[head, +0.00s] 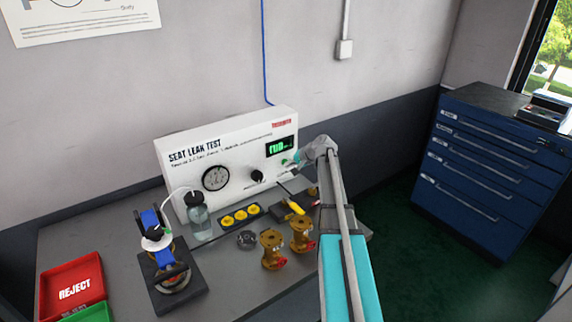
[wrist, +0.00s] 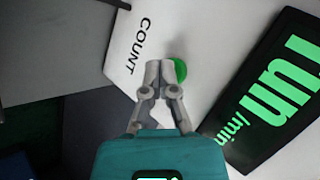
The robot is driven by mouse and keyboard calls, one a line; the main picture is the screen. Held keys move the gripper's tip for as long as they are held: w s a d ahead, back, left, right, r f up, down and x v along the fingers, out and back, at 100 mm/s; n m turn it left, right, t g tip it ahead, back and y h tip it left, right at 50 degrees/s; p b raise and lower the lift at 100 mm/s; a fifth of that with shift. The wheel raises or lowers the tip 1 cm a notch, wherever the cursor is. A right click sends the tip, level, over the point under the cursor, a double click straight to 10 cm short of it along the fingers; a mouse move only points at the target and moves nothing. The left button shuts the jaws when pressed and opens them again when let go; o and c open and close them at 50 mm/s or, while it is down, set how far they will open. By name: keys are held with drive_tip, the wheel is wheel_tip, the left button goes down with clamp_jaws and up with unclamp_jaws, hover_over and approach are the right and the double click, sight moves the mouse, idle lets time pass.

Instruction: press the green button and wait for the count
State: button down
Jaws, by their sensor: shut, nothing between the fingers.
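The green button (wrist: 180,70) sits on the white panel beside the word COUNT in the wrist view. My gripper (wrist: 160,66) is shut and empty, and its fingertips overlap the button's left edge in that view. I cannot tell for sure whether they touch it. The display (wrist: 275,95) reads "run" with "/min" below it in green. In the head view the seat leak test panel (head: 180,175) stands against the wall, with its lit display (head: 281,147) at the right end. The button shows as a small green spot (head: 285,162) beside my gripper (head: 291,163).
On the bench (head: 95,238) stand a bottle (head: 200,220), a clamp fixture (head: 170,265), brass valve bodies (head: 272,250), yellow parts in a black holder (head: 240,216) and a yellow-handled screwdriver (head: 295,207). A red reject tray (head: 72,290) is at left. A blue cabinet (head: 480,175) stands right.

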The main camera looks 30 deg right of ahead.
drive_tip(key=shift+s, duration=0.2)
drive_tip(key=shift+s+d, duration=0.1)
drive_tip(key=shift+s, duration=0.55)
drive_tip(key=shift+s, duration=0.1)
drive_tip(key=shift+s+d, duration=0.2)
drive_tip(key=shift+s, duration=1)
drive_tip(key=shift+s+d, duration=0.15)
drive_tip(key=shift+s, duration=1.05)
drive_tip(key=shift+a, duration=0.15)
